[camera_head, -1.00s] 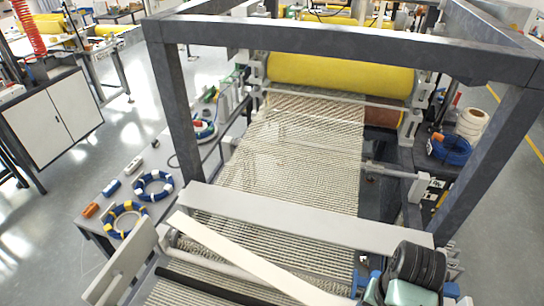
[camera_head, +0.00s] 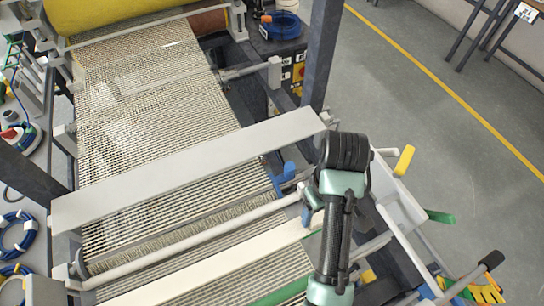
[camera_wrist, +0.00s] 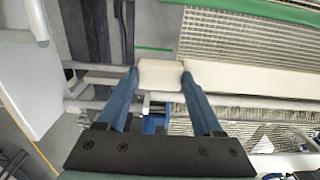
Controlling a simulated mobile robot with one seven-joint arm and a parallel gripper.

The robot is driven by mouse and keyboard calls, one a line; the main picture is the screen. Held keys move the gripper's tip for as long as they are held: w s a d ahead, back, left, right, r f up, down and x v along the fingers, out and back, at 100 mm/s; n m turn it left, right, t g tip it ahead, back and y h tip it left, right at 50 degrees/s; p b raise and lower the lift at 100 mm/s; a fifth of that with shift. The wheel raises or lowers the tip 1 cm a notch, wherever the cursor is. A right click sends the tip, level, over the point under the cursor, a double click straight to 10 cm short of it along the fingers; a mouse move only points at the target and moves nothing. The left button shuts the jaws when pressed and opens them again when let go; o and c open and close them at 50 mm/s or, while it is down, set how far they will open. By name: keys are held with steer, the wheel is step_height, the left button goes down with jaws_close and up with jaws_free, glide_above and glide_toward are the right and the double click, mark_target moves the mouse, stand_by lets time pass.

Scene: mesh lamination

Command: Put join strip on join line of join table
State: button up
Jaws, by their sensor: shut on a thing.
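The join strip (camera_head: 205,268) is a long off-white band running diagonally across the mesh at the bottom of the head view. My gripper (camera_wrist: 160,76) is shut on the near end of the join strip (camera_wrist: 250,82) in the wrist view, one blue finger on each side. The strip extends right from the fingers, over the mesh. In the head view my arm hides most of the gripper. A green line (camera_head: 285,290) runs beside the strip on the join table's mesh (camera_head: 160,115); it also shows in the wrist view (camera_wrist: 260,10). I cannot tell whether the strip touches the mesh.
A broad pale beam (camera_head: 190,170) and a thin grey rod (camera_head: 185,238) cross the mesh beyond the strip. A yellow roller (camera_head: 110,12) is at the back. Yellow-orange gloves (camera_head: 485,290) lie at lower right. Open floor is on the right.

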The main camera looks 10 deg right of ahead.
steer(key=shift+s+d, duration=0.1)
step_height(320, 180, down, 5)
steer(key=shift+s+f, duration=0.1)
step_height(320, 180, down, 5)
steer(key=shift+r+p, duration=0.1)
steer(key=shift+p, duration=0.5)
steer(key=o, duration=1.4)
steer(key=shift+r, duration=0.1)
